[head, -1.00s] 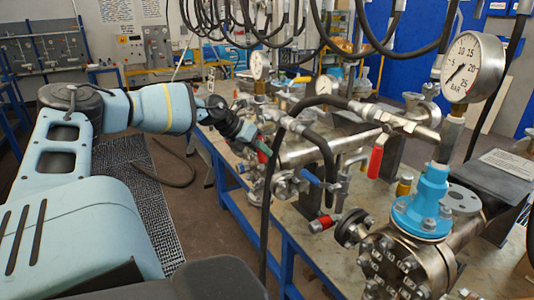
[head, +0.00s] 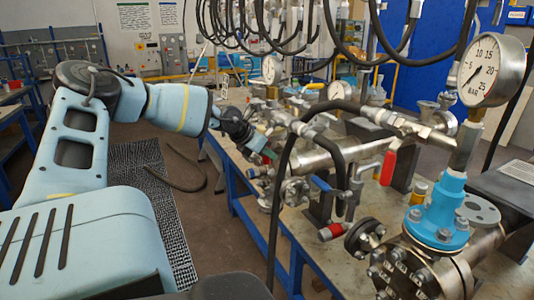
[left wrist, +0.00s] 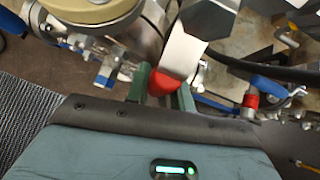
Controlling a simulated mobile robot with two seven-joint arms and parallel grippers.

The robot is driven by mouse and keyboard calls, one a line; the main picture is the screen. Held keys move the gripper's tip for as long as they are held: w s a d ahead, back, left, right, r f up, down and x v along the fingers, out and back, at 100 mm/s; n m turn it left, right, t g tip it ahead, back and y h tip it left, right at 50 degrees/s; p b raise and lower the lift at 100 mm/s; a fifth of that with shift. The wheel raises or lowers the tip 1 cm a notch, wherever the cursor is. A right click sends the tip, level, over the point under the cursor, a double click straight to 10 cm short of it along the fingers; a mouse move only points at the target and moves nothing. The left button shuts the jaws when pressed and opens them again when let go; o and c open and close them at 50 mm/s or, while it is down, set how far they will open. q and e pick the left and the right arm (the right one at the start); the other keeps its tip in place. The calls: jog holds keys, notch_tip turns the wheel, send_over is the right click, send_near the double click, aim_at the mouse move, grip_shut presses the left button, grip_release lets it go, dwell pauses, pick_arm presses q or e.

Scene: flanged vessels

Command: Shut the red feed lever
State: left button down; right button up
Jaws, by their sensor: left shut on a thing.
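A pale metal piece rises just beyond the handle. In the head view the gripper and piping mostly hide this handle. Another red handle (head: 388,167) hangs from the pipe farther right, apart from the gripper. My right gripper is not in view.
A blue lever (head: 320,183) and a red-banded fitting (head: 331,231) sit right of the gripper. A pressure gauge (head: 493,70) stands above a blue flanged neck (head: 437,210). Black hoses hang over the bench (head: 337,268). Floor grating (head: 150,190) lies left.

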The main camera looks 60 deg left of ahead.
pick_arm(q)
jog(key=shift+a+r, duration=0.1)
jog(key=shift+r, duration=0.1)
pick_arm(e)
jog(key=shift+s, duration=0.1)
pick_arm(q)
jog(key=c, duration=1.2)
grip_release()
jog(key=shift+f, duration=0.15)
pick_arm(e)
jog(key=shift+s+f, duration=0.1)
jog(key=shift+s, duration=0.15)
pick_arm(q)
jog(key=shift+s+r, duration=0.25)
jog(key=shift+r, duration=0.2)
jog(key=p+v, duration=0.2)
jog(key=v, duration=0.4)
jog(key=shift+s+r, duration=0.25)
jog(key=shift+s, duration=0.1)
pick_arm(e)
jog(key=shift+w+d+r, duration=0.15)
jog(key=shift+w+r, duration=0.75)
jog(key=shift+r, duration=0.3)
